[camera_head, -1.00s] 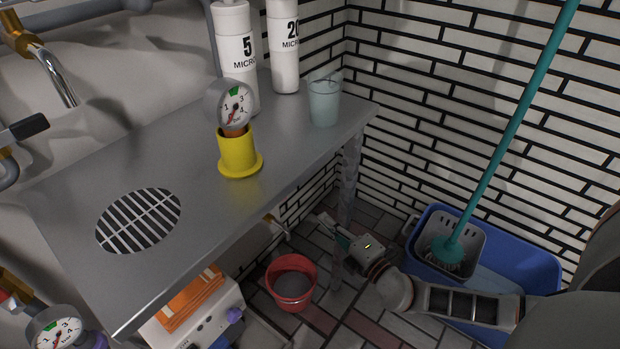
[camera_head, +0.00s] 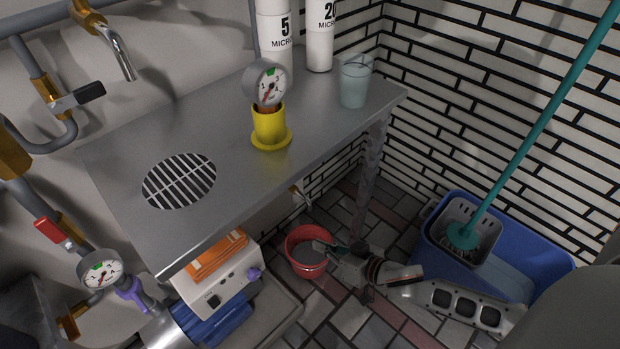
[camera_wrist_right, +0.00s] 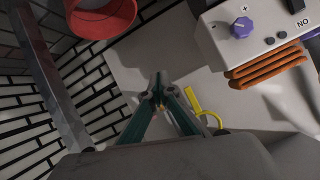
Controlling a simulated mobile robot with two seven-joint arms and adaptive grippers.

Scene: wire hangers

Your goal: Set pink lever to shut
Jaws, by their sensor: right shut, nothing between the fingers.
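I see no lever that is clearly pink. A red lever handle (camera_head: 53,235) sits on the pipework at the left, above a pressure gauge (camera_head: 100,269). A black lever handle (camera_head: 80,97) is on the upper pipe. My right gripper (camera_head: 322,248) is low, in front of the red bucket in the head view, below the metal shelf. In the wrist view its fingers (camera_wrist_right: 160,92) meet at the tips with nothing between them. A yellow part (camera_wrist_right: 194,100) shows just beyond them. My left gripper is not in view.
The metal shelf (camera_head: 215,135) overhangs a white box (camera_head: 217,290) with a purple knob (camera_wrist_right: 243,27). The red bucket (camera_head: 296,268) stands under the shelf. A blue tub (camera_head: 545,258) with a teal mop (camera_head: 540,110) stands at right. Some tiled floor is free.

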